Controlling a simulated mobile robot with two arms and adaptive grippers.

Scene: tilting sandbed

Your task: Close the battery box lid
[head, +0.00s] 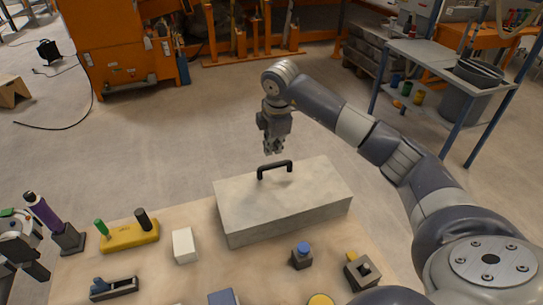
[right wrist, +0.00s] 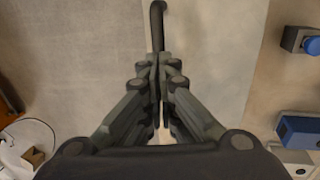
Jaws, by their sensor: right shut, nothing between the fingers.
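The battery box is a long pale grey box (head: 285,212) on the table in the head view. Its top lies flat on it with no gap that I can see. A black handle (head: 275,166) stands on the top; it also shows in the right wrist view (right wrist: 157,25). My right gripper (head: 273,150) is shut and empty, pointing down just above and behind the handle; its fingers meet in the right wrist view (right wrist: 160,85). My left gripper (head: 35,262) shows only partly at the lower left edge, and its jaws are unclear.
Beside the box on the tabletop (head: 195,215) are a white block (head: 184,246), a yellow holder (head: 129,236), a block with a blue button (head: 302,256) and a dark square piece (head: 361,273). A purple-handled tool (head: 44,213) stands at the left. Open floor lies behind the table.

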